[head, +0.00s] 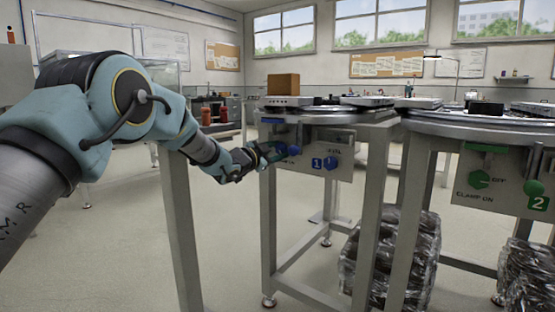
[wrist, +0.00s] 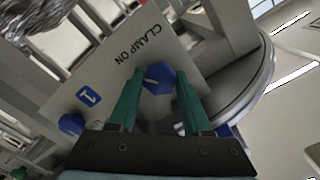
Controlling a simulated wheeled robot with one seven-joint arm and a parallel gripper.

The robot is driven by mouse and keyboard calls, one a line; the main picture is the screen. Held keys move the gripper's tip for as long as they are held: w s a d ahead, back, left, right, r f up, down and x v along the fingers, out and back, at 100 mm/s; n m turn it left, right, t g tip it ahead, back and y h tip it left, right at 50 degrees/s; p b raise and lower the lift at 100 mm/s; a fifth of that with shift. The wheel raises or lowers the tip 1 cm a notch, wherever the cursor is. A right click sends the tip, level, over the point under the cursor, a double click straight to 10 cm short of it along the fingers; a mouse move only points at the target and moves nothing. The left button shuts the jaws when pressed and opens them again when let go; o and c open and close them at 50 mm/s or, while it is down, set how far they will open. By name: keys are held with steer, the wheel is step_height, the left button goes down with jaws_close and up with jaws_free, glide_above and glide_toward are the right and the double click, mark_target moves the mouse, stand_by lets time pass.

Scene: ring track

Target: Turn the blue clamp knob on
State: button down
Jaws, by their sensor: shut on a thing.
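The blue clamp knob (wrist: 160,78) sits on a grey panel (wrist: 112,80) beside the printed words CLAMP ON. A short pale mark shows on the knob's face; I cannot be sure which label it points to. My gripper (wrist: 158,92) has its two green fingers on either side of the knob and is shut on it. In the head view my gripper (head: 279,152) is at the left part of the panel under the first round table (head: 330,116), and it hides most of the knob and its labels.
A second blue knob (head: 332,163) is on the same panel, right of a blue number 1 plate (head: 317,163). To the right, another station has a green knob (head: 479,179) and a green number 2 plate (head: 539,203). Wrapped dark bundles (head: 392,250) lie under the tables.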

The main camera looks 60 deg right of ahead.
steer(key=m+b, duration=0.2)
steer(key=m, duration=0.1)
steer(key=shift+f+m+b, duration=0.15)
steer(key=shift+m+b, duration=0.2)
steer(key=shift+m, duration=0.05)
steer(key=shift+m+b, duration=1.25)
steer(key=shift+m, duration=0.35)
steer(key=shift+r, duration=0.2)
steer(key=shift+c, duration=1.7)
jaws_free()
steer(key=shift+a, duration=0.1)
steer(key=a, duration=1)
steer(key=shift+w+a+p, duration=0.3)
steer(key=shift+w+p, duration=0.05)
steer(key=shift+p, duration=0.1)
